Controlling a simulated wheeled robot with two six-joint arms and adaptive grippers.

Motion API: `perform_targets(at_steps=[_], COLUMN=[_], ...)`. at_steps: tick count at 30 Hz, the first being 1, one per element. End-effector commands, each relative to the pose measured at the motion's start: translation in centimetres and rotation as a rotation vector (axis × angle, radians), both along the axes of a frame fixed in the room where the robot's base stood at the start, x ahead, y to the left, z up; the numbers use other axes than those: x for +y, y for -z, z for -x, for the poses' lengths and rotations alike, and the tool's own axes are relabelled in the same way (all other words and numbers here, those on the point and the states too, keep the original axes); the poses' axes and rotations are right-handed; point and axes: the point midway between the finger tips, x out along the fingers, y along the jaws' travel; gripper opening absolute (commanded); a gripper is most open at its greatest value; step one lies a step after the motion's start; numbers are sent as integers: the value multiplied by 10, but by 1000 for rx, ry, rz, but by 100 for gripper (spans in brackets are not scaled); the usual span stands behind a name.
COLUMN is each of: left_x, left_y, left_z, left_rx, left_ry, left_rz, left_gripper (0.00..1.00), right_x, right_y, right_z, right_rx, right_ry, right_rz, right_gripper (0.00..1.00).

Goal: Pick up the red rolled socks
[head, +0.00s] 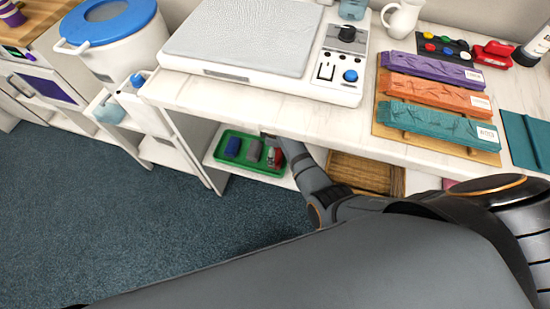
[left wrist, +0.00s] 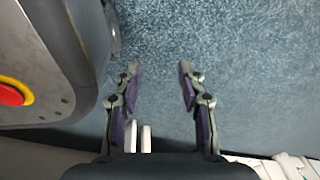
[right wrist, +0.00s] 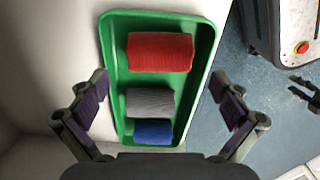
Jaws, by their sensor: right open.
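The red rolled socks (right wrist: 160,52) lie in a green tray (right wrist: 105,40), at its far end in the right wrist view. In the head view the red socks (head: 274,158) show at the tray's right end, partly hidden by my right arm. My right gripper (right wrist: 158,80) is open and empty, its fingers spread to either side of the tray, with the red socks ahead of the fingertips. My left gripper (left wrist: 158,68) is open and empty above the blue carpet, away from the tray; the head view does not show it.
Grey rolled socks (right wrist: 150,103) and blue rolled socks (right wrist: 153,132) share the tray. The tray stands on a low white shelf (head: 215,140) under the white worktop (head: 230,98). A wooden crate (head: 365,172) stands to the right. Open carpet (head: 100,210) lies in front.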

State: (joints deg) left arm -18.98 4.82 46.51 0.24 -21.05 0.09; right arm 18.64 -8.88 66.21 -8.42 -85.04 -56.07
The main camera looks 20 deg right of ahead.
Motion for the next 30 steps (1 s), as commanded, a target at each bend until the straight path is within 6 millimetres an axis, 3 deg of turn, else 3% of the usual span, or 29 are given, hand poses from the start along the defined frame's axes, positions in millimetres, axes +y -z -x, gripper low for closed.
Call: perform_targets(at_steps=[1,6,15,25,30], left_x=[0,-1,-1,-1,-1], left_y=[4,3,-1,-1,-1], left_z=[-9,-28,-32,-32,-32], left_rx=[-7,-13,-13,-12,-12], left_ry=[1,0,0,0,0], left_rz=[0,0,0,0,0], left_gripper=[40,40,40,40,40], right_x=[-1,-1,-1,-1,-1], right_y=[15,40,44,44,44], right_z=[1,0,0,0,0], right_rx=[4,3,1,1,1], right_ry=[0,1,1,1,1], right_rz=[1,1,0,0,0], right_gripper=[100,100,99,54,52])
